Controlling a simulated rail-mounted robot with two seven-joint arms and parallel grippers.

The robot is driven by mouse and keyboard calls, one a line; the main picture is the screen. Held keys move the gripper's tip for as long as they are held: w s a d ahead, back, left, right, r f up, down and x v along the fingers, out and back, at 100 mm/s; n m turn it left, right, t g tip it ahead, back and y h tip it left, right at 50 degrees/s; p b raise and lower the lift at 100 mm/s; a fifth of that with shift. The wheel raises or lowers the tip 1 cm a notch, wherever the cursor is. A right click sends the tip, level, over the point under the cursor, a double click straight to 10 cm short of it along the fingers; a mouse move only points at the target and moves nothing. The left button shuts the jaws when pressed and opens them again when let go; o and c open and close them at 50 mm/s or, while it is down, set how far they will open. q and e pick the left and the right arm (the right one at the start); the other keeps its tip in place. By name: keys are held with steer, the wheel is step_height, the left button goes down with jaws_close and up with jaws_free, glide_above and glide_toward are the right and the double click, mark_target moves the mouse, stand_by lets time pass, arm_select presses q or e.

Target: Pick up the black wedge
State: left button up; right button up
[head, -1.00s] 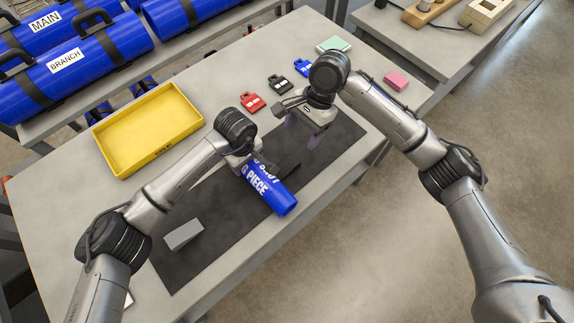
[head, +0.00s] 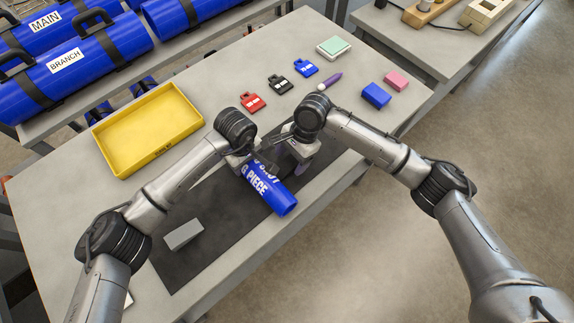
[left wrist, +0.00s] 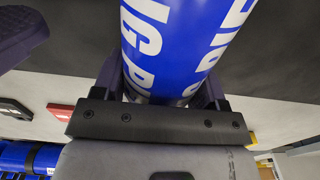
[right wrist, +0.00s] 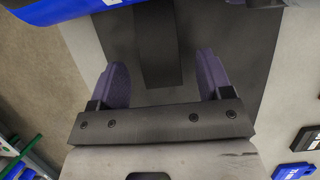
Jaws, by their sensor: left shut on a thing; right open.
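The black wedge (right wrist: 157,45) lies on the dark mat (right wrist: 245,50), seen in the right wrist view as a dark strip between the fingers. My right gripper (right wrist: 162,75) is open around it, with a gap on each side. In the head view my right gripper (head: 302,155) is low over the mat, just right of the blue pipe piece, and it largely hides the wedge. My left gripper (head: 248,160) is shut on the blue pipe piece (head: 270,192), lettered in white. The left wrist view shows the pipe (left wrist: 172,45) between the left fingers.
A grey block (head: 184,234) lies on the mat. A yellow tray (head: 112,166) stands at the left. Red (head: 252,102), black (head: 279,84) and blue (head: 305,67) tags, a purple pen-like item (head: 330,81), and blue (head: 376,95) and pink (head: 396,80) blocks lie at the back.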

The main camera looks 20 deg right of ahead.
steer(key=shift+x, duration=0.8)
steer(key=c, duration=1.3)
steer(key=shift+r, duration=0.1)
